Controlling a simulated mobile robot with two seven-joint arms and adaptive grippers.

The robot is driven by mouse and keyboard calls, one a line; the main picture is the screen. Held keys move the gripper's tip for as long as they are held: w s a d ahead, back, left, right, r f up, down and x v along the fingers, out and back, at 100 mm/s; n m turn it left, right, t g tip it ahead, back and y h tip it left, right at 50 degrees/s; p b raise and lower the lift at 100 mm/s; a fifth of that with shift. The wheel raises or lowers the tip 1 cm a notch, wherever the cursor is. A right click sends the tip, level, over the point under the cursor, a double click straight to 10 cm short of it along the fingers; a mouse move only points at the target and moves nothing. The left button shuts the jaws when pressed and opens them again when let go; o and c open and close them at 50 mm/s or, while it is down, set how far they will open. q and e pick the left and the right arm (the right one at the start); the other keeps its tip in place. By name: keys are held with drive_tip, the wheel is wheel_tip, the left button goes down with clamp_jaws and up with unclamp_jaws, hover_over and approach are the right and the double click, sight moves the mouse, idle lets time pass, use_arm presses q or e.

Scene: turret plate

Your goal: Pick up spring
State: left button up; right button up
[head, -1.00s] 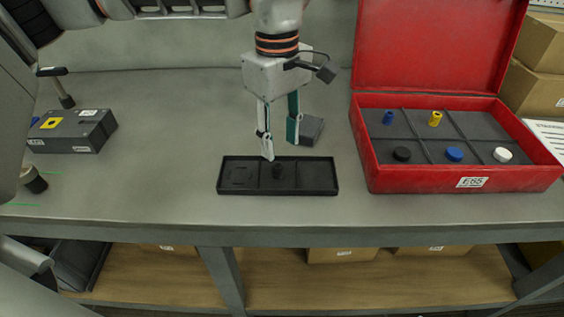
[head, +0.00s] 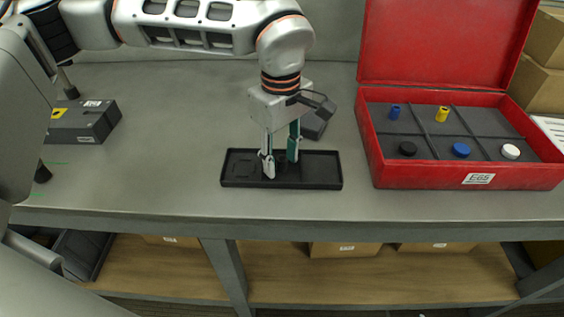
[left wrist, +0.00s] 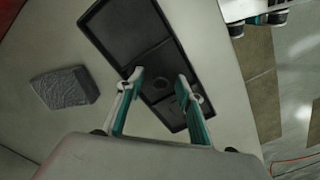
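The black tray (head: 325,169) lies on the bench, with compartments that also show in the left wrist view (left wrist: 108,28). A small dark upright piece, probably the spring, stands in its middle compartment. It is mostly lost between my fingers against the black tray, and its coils cannot be made out. My left gripper (head: 281,165) points down at the tray, with its fingertips low over the middle compartment. In the left wrist view its two fingers (left wrist: 160,88) stand apart over the tray, with a clear gap between them. My right gripper is not in view.
A red open case (head: 374,168) with several blue, yellow, black and white parts stands to the right. A grey block (head: 316,124) sits just behind the tray and also shows in the left wrist view (left wrist: 65,88). A dark box (head: 88,122) is at the left.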

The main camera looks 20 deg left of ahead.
use_arm(q)
drive_tip(key=c, duration=1)
drive_tip(key=shift+r, duration=0.15)
